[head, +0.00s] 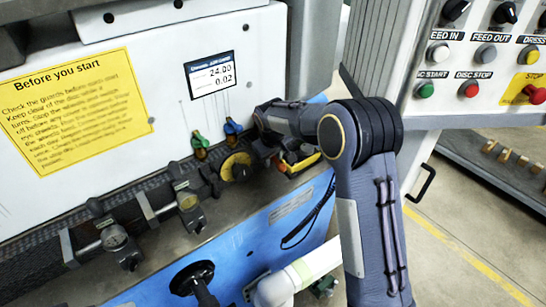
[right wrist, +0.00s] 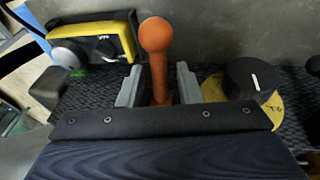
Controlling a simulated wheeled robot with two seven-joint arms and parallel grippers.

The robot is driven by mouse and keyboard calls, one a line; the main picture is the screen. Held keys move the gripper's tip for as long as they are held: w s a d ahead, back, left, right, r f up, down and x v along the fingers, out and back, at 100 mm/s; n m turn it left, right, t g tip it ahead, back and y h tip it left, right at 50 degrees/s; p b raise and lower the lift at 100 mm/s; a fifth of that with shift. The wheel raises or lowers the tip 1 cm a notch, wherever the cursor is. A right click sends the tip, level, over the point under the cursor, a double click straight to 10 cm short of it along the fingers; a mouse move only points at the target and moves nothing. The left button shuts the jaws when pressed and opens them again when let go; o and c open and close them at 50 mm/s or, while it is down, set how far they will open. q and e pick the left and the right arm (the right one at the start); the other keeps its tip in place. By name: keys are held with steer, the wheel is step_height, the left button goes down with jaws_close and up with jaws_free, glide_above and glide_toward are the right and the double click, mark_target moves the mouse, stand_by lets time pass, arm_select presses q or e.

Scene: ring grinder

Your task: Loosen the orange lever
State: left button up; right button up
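The orange lever (right wrist: 157,55) stands upright in the middle of the right wrist view, with a round ball on top. My right gripper (right wrist: 158,88) has its two grey fingers on either side of the lever's stem, with a small gap visible on each side. The fingers are open around the lever, and its base is hidden behind the gripper body. In the head view my right gripper (head: 272,155) reaches down to the machine's rail, and my arm hides much of that spot. My left gripper is not in view.
A black knob on a yellow dial (right wrist: 252,80) sits right of the lever. A yellow and grey device (right wrist: 95,45) lies to its left. In the head view, blue and green-topped levers (head: 232,130) stand near the dial. A button panel (head: 480,60) is at right.

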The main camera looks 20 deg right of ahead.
steer(key=shift+r, duration=0.1)
steer(key=b+v, duration=0.1)
steer(key=v, duration=0.6)
steer(key=shift+r, duration=0.3)
steer(key=shift+s, duration=0.2)
steer(key=s+d+r+m+y, duration=0.2)
steer(key=s+r, duration=0.1)
steer(key=s, duration=0.6)
steer(key=s+d+r+m+y, duration=0.1)
steer(key=s+d+r, duration=0.15)
steer(key=s, duration=0.65)
steer(key=s+a+f+m+t+y, duration=0.1)
steer(key=s+f, duration=0.1)
steer(key=s, duration=0.7)
steer(key=s+a+f+m+t+y, duration=0.1)
steer(key=s+a+f, duration=0.1)
steer(key=s, duration=0.7)
steer(key=shift+s+a+f+m, duration=0.3)
steer(key=shift+a+f, duration=0.05)
steer(key=shift+f, duration=0.05)
